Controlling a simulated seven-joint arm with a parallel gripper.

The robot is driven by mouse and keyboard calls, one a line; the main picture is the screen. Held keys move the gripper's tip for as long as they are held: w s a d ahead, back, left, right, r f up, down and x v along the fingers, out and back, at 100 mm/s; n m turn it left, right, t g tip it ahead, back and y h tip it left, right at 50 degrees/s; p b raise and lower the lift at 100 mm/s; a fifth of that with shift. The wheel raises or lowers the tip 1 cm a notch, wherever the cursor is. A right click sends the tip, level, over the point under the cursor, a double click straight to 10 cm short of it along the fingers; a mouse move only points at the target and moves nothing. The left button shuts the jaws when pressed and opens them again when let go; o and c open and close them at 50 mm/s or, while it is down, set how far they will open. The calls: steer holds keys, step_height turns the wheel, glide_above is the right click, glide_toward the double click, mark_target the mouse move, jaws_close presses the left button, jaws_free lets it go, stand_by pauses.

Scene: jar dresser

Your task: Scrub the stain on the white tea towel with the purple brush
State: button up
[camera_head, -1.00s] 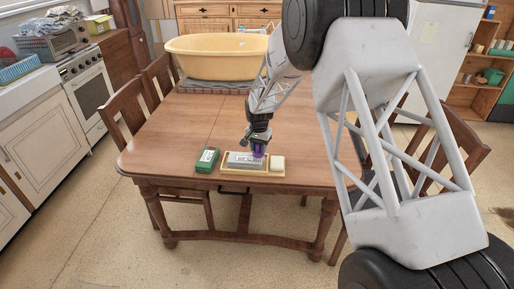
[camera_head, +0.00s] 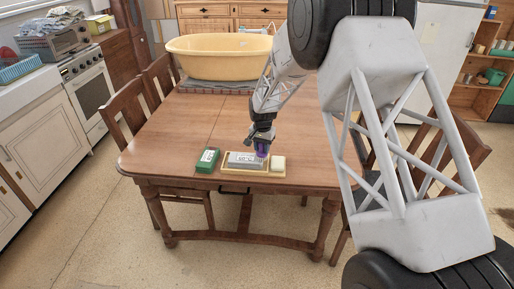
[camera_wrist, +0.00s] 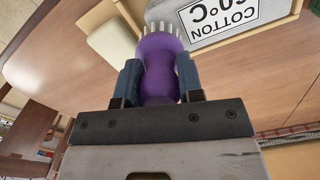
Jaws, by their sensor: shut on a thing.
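My gripper (camera_head: 262,142) is shut on the purple brush (camera_wrist: 160,62), which stands between its fingers in the wrist view. The brush's pale bristles point away from the gripper, towards a grey-white flat thing (camera_wrist: 212,30) with a printed "COTTON" label. This thing (camera_head: 240,160) lies in a shallow yellowish tray (camera_head: 230,169) near the table's front edge. The brush (camera_head: 262,150) is over the thing's right end; I cannot tell if the bristles touch it. I cannot tell for certain that it is the white tea towel, and no stain is clear.
A cream block (camera_head: 278,164) sits at the tray's right end. A green box (camera_head: 207,160) stands just left of the tray. A yellow tub (camera_head: 218,57) stands at the table's back. The table (camera_head: 175,125) is otherwise mostly clear, with chairs around it.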

steer(key=shift+r, duration=3.85)
steer(key=shift+w, duration=0.15)
